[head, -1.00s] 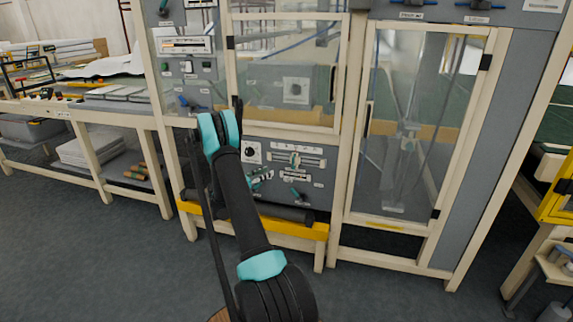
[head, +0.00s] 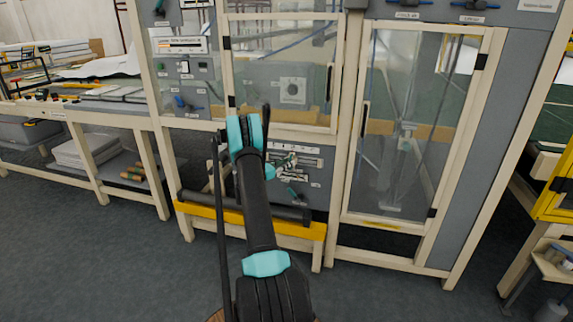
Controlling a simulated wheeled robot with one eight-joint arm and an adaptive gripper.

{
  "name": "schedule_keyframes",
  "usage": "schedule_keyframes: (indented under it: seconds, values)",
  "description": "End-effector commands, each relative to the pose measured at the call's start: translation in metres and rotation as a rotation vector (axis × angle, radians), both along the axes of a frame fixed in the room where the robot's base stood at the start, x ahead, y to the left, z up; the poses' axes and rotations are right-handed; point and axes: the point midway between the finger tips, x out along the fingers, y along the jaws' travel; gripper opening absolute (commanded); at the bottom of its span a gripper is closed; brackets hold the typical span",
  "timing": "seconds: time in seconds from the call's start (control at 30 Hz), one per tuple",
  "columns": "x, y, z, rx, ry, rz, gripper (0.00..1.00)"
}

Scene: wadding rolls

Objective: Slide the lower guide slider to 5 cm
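The grey lower panel (head: 318,190) of the machine carries two pale horizontal guide sliders. The upper guide slider (head: 308,161) shows to the right of my gripper. The lower guide slider (head: 299,178) is just beneath it, its left part hidden behind my gripper. My gripper (head: 284,166) is small, teal and dark, in front of the left part of the sliders. I cannot tell whether it touches them or whether its fingers are open. The scale reading is too small to make out.
A dark roller (head: 290,213) and a yellow bar (head: 250,221) run below the panel. A glazed door (head: 405,130) stands to the right. A workbench (head: 85,113) is at the left.

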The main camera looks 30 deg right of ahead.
Motion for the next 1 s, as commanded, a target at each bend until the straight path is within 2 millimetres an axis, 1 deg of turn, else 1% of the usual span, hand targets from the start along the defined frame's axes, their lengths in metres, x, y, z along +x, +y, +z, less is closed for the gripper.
schedule_keyframes:
  seconds: [0.2, 0.47, 0.87, 1.0]
  values:
    - [0.000, 0.000, 0.000, 0.000, 0.000, 0.000, 0.33]
    - [0.000, 0.000, 0.000, 0.000, 0.000, 0.000, 0.00]
    - [0.001, 0.001, 0.000, 0.000, 0.000, 0.000, 0.00]
    - [0.012, 0.009, 0.000, 0.000, 0.000, 0.001, 0.00]
